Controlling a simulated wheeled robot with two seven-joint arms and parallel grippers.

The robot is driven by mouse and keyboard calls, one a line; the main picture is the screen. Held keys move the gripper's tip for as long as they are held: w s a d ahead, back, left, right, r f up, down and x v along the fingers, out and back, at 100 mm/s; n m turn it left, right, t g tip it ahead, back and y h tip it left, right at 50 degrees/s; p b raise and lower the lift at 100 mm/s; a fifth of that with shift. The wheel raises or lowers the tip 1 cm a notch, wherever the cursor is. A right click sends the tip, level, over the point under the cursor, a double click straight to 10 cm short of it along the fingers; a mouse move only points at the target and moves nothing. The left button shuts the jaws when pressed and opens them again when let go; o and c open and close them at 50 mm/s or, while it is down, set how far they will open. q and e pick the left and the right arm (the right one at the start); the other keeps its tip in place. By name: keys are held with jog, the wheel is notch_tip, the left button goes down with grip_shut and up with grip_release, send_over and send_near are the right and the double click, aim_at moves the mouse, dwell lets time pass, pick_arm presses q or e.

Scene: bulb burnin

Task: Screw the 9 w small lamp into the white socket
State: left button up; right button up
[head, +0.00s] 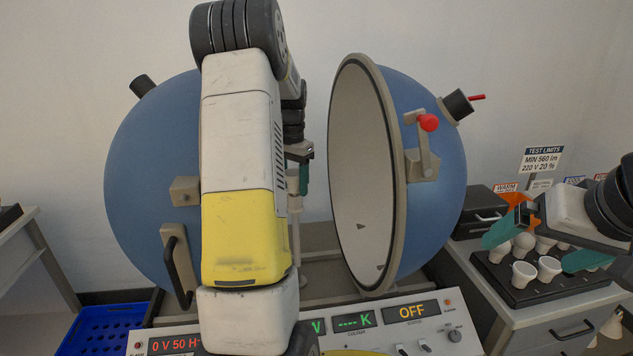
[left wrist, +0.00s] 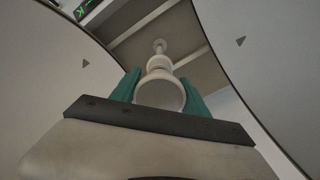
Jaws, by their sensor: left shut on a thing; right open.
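My left gripper (head: 304,175) is inside the opened blue sphere, mostly hidden by my own arm in the head view. In the left wrist view its green fingers (left wrist: 160,88) are shut on a pale round lamp (left wrist: 160,94). The white socket (left wrist: 158,63) on its post is directly beyond the lamp and in line with it. I cannot tell whether the lamp's base is seated in it. The socket post (head: 296,232) shows partly beside my arm. My right gripper (head: 543,247) is open above the dark lamp tray at the right. The lamp's wattage mark is not readable.
The sphere's right half (head: 435,150) stands open with its rim near my left arm. A control panel (head: 385,322) reading OFF lies in front. The dark tray (head: 520,295) holds several white lamps or cups. A blue crate (head: 95,330) is at lower left.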

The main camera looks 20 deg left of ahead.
pick_arm(q)
jog(key=m, duration=1)
jog(key=shift+w, duration=0.1)
jog(key=m, duration=0.9)
jog(key=shift+m, duration=0.3)
jog(key=o, duration=1.3)
jog(key=shift+c, duration=0.2)
